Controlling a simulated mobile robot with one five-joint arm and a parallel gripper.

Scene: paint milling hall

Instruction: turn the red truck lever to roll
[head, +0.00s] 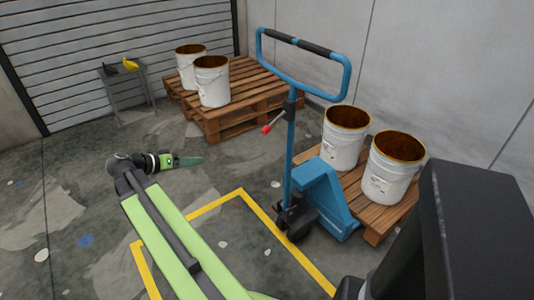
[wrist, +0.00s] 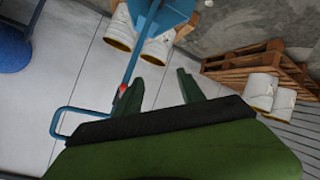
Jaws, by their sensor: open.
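The red lever (head: 266,129) is a small red-tipped lever on the upright shaft of the blue pallet truck (head: 322,196). It points out to the left and slightly down from the shaft. My gripper (head: 198,161) is left of the lever and lower in the head view, apart from it. In the wrist view my gripper (wrist: 160,76) has its two green fingers spread with nothing between them. There the red lever tip (wrist: 122,88) shows just left of the left finger. The lever's base is hard to make out in the wrist view.
White buckets (head: 385,170) stand on the pallet by the truck. Another wooden pallet (head: 228,100) with two buckets stands at the back. A small grey table (head: 128,88) holds a yellow object. Yellow floor lines (head: 215,207) run near the truck. The floor between my gripper and the truck is clear.

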